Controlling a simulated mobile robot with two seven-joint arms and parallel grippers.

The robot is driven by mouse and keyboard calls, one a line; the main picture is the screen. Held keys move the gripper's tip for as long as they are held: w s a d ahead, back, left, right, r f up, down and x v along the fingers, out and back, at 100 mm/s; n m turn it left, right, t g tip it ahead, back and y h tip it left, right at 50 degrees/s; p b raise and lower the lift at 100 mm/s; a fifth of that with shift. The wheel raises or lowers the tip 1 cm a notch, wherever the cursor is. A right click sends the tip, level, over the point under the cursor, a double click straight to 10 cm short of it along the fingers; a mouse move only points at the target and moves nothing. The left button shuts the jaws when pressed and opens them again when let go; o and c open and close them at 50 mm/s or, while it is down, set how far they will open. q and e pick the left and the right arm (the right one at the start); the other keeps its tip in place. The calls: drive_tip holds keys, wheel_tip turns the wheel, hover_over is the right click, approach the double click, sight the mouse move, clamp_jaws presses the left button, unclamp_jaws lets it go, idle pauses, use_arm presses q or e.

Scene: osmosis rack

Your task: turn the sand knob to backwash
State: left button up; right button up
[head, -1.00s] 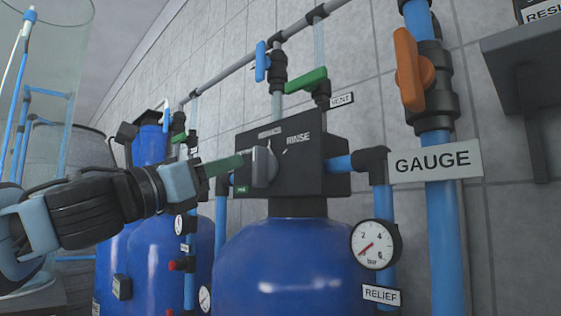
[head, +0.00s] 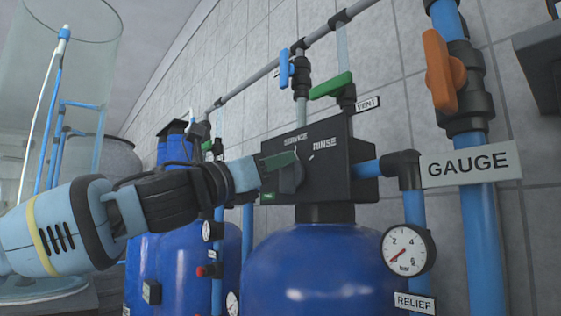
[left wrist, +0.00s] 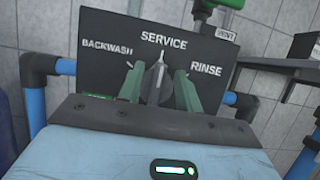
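The grey sand knob (left wrist: 154,76) is on the front of a black control box (left wrist: 100,50). In the left wrist view its tip points up toward SERVICE, with BACKWASH at the left and RINSE at the right. My left gripper (left wrist: 158,80) has its two green fingers on either side of the knob, with narrow gaps visible. In the head view the left gripper (head: 283,160) reaches the box from the left and partly hides the knob (head: 293,178) and the BACKWASH label. My right gripper is in neither view.
A blue tank (head: 320,265) stands under the box. A pressure gauge (head: 408,250), a green valve handle (head: 331,86), an orange valve handle (head: 440,70) and blue pipes (head: 475,225) are close by. A second blue tank (head: 170,260) is at the left.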

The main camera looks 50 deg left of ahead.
use_arm(q)
drive_tip(key=shift+x, duration=0.85)
drive_tip(key=shift+f, duration=0.1)
clamp_jaws()
